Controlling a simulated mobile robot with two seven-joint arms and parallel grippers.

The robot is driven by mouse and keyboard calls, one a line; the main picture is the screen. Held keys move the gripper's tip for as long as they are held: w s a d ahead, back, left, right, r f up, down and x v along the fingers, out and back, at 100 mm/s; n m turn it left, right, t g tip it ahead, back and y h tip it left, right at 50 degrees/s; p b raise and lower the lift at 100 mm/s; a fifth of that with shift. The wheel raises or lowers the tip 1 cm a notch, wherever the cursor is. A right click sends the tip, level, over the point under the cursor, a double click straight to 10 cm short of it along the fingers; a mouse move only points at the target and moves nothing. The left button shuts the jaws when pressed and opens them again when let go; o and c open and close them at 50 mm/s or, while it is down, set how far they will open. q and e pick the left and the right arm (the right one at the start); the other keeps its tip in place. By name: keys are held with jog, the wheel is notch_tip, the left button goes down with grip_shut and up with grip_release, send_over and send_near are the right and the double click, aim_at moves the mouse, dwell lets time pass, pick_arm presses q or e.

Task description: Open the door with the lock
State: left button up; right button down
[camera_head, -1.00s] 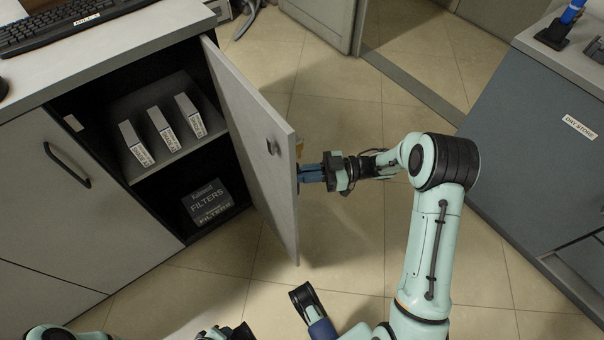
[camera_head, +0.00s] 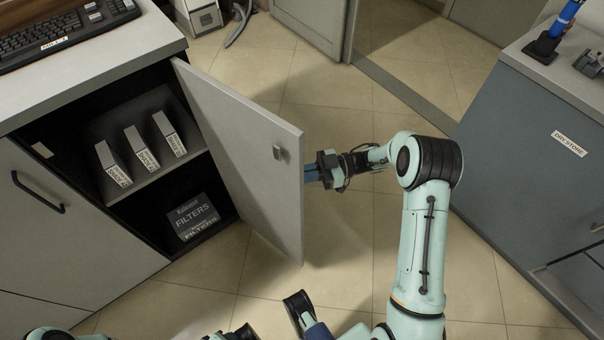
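The cabinet door (camera_head: 240,150) is a light grey panel, swung open and standing out from the cabinet, hinged on its left side. A small metal lock (camera_head: 279,153) sits near its free edge. My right gripper (camera_head: 312,173) is at the door's free edge, its blue fingers partly hidden behind the panel; whether they touch the door or are shut is hidden. Dark parts at the bottom edge, one with a blue section, seem to belong to my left gripper (camera_head: 272,318); it is cut off, so its opening is unclear.
Inside the cabinet, several white binders (camera_head: 141,149) stand on a shelf and a dark filters box (camera_head: 192,217) lies below. A keyboard (camera_head: 65,35) is on the counter. A grey dry store cabinet (camera_head: 540,150) stands right. The floor between is clear.

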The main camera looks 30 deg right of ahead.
jog(key=shift+w+a+r, duration=0.2)
jog(key=shift+w+a, duration=0.05)
jog(key=shift+w, duration=0.1)
jog(key=c, duration=1.5)
grip_release()
jog(key=o, duration=0.3)
jog(key=shift+w+a+f, duration=0.1)
jog(key=shift+w, duration=0.1)
pick_arm(q)
jog(key=shift+w+a, duration=0.1)
pick_arm(e)
jog(key=shift+s, duration=0.1)
pick_arm(q)
jog(key=shift+s+d+r+p, duration=0.3)
jog(key=shift+s+r+p, duration=0.1)
jog(key=shift+s, duration=0.2)
pick_arm(e)
jog(key=v, duration=1.3)
jog(key=shift+d, duration=0.3)
